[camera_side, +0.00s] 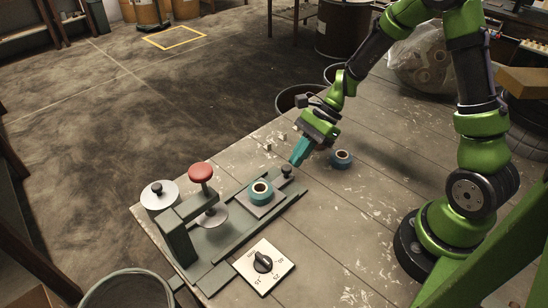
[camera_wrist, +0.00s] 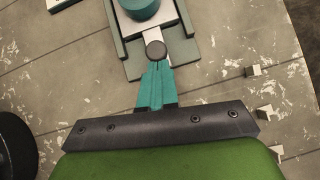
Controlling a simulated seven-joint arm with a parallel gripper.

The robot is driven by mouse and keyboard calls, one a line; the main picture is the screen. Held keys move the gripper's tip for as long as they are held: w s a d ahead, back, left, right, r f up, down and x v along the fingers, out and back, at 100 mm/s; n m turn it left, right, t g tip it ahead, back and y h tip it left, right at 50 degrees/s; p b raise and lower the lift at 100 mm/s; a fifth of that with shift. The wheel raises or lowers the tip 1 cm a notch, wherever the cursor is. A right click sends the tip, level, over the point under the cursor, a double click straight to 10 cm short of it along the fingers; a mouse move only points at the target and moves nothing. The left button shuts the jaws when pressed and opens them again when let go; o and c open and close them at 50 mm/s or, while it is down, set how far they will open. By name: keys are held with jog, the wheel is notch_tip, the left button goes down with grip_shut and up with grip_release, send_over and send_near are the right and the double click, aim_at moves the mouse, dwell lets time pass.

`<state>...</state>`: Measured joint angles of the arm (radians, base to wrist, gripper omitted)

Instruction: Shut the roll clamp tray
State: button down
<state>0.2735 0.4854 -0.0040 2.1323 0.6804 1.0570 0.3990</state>
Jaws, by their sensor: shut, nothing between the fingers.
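The roll clamp tray (camera_side: 251,206) is a grey slide on rails on the bench. A teal tape roll (camera_side: 261,190) sits on it, and the roll also shows at the top of the wrist view (camera_wrist: 141,8). A dark round knob (camera_side: 286,170) stands at the tray's near-gripper end; it also shows in the wrist view (camera_wrist: 155,49). The tray sits out to the right of the red-knobbed press (camera_side: 201,174). My gripper (camera_side: 294,163) has teal fingers, shut and empty, right at the knob. In the wrist view the fingertips (camera_wrist: 158,64) meet the knob's edge; I cannot tell whether they touch.
A second tape roll (camera_side: 341,159) lies on the bench right of my gripper. Small pale blocks (camera_side: 268,147) stand behind the fixture. A dial plate (camera_side: 263,264) lies in front, and a lidded metal pot (camera_side: 159,195) stands at left. The bench's right middle is clear.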

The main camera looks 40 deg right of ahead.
aim_at(256, 187)
jog(key=a, duration=1.4)
jog(key=shift+a, duration=0.1)
jog(key=d, duration=0.4)
jog(key=shift+s+d+r, duration=0.25)
jog(key=shift+d+r, duration=0.05)
jog(key=shift+d, duration=0.1)
jog(key=v, duration=1)
jog(key=s+d+r+n+t+h, duration=0.3)
jog(key=s+r+n+t+h, duration=0.3)
jog(key=s+r+n, duration=0.4)
notch_tip(256, 187, up, 2)
jog(key=n, duration=0.5)
jog(key=shift+s+n, duration=0.2)
jog(key=shift+n, duration=0.2)
